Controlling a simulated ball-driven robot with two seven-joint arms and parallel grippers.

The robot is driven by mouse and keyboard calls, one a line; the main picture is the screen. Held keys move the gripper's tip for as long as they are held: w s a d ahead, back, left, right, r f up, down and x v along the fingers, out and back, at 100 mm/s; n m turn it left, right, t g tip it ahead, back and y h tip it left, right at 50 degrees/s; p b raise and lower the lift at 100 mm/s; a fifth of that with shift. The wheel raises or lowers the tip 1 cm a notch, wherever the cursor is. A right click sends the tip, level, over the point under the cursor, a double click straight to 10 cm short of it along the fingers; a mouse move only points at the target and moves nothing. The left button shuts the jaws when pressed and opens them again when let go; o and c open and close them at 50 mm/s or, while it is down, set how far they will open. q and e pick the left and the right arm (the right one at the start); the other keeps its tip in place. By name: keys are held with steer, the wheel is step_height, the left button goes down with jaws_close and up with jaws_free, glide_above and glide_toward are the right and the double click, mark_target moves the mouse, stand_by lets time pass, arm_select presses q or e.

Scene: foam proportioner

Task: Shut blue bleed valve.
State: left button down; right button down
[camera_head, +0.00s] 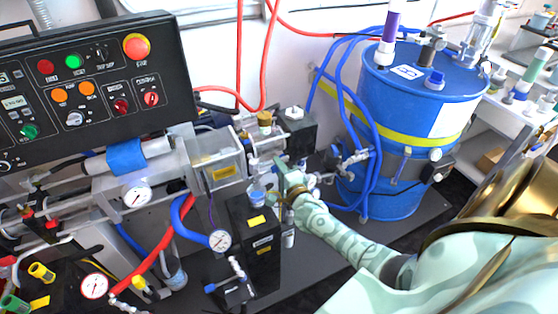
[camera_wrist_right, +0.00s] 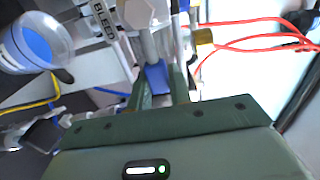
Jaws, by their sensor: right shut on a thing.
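The blue bleed valve shows in the right wrist view as a small blue handle (camera_wrist_right: 157,78) below a metal fitting, beside a label reading BLEED (camera_wrist_right: 103,18). My right gripper (camera_wrist_right: 160,88) is shut on this blue handle, with one green finger on each side of it. In the head view my right gripper (camera_head: 281,173) reaches in from the right to the pipework in the middle, and hides the handle there. The angle of the handle to its pipe is hard to tell. My left gripper is in neither view.
A clear cup with blue inside (camera_head: 257,195) stands close to my right gripper, above a black box (camera_head: 254,240). A blue drum (camera_head: 415,105) with blue hoses stands behind on the right. A black control panel (camera_head: 90,85) is at the left. Red hoses (camera_wrist_right: 250,42) run near the gripper.

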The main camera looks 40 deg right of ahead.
steer(key=shift+f, duration=0.15)
steer(key=c, duration=1.3)
jaws_free()
steer(key=shift+s, duration=0.1)
steer(key=shift+s+a, duration=0.1)
steer(key=shift+s, duration=0.15)
steer(key=p+v, duration=0.3)
steer(key=v, duration=1.2)
steer(key=shift+s, duration=0.35)
